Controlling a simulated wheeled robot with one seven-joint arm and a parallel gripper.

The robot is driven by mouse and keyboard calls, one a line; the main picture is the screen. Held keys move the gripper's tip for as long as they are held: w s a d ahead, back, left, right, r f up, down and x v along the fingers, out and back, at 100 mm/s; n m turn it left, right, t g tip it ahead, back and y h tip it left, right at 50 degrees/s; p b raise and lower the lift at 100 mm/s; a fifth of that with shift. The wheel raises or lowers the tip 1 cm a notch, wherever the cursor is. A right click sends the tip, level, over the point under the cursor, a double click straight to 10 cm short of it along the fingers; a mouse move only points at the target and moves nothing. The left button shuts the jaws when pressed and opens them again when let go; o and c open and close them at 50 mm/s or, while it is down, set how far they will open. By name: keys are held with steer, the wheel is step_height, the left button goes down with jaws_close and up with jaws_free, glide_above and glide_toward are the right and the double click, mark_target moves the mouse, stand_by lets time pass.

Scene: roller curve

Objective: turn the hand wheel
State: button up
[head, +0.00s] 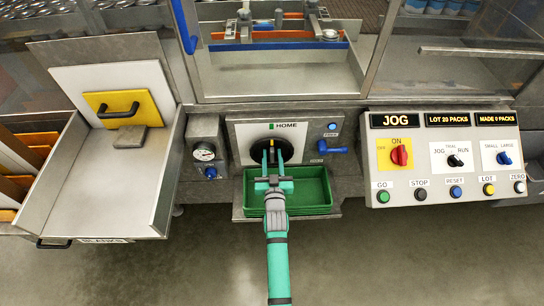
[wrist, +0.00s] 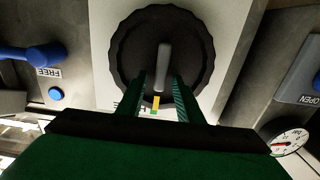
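The hand wheel (head: 257,157) is a black knurled disc on a white panel under the HOME label. My green gripper partly covers it in the head view. In the wrist view the wheel (wrist: 127,50) shows a grey raised bar (wrist: 163,60) across its face and a yellow mark below the bar. My gripper (head: 271,152) points at the wheel. In the wrist view my gripper (wrist: 162,82) is open, with one finger on each side of the bar's lower end. Gaps show between the bar and both fingers.
A blue lever (head: 331,148) marked FREE sits right of the wheel. A gauge (head: 204,152) is to its left. A green tray (head: 318,190) lies below. The JOG control panel (head: 446,190) is on the right, and the blanks tray (head: 92,211) on the left.

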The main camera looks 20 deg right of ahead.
steer(key=v, duration=1)
steer(key=shift+s, duration=0.25)
steer(key=s+a+f+n+y, duration=0.1)
steer(key=s+a, duration=0.4)
steer(key=s, duration=0.4)
steer(key=s+a+f+n+y, duration=0.1)
steer(key=s+a+y, duration=0.1)
steer(key=s+a, duration=0.5)
steer(key=s+a+r+g+y, duration=0.1)
steer(key=s+r, duration=0.3)
steer(key=s, duration=0.5)
steer(key=s+a+r+n+g+y, duration=0.1)
steer(key=s+a+r, duration=0.2)
steer(key=s, duration=0.7)
steer(key=shift+a+r, duration=0.3)
steer(key=shift+r, duration=0.65)
steer(key=shift+w, duration=0.1)
steer(key=shift+c, duration=0.2)
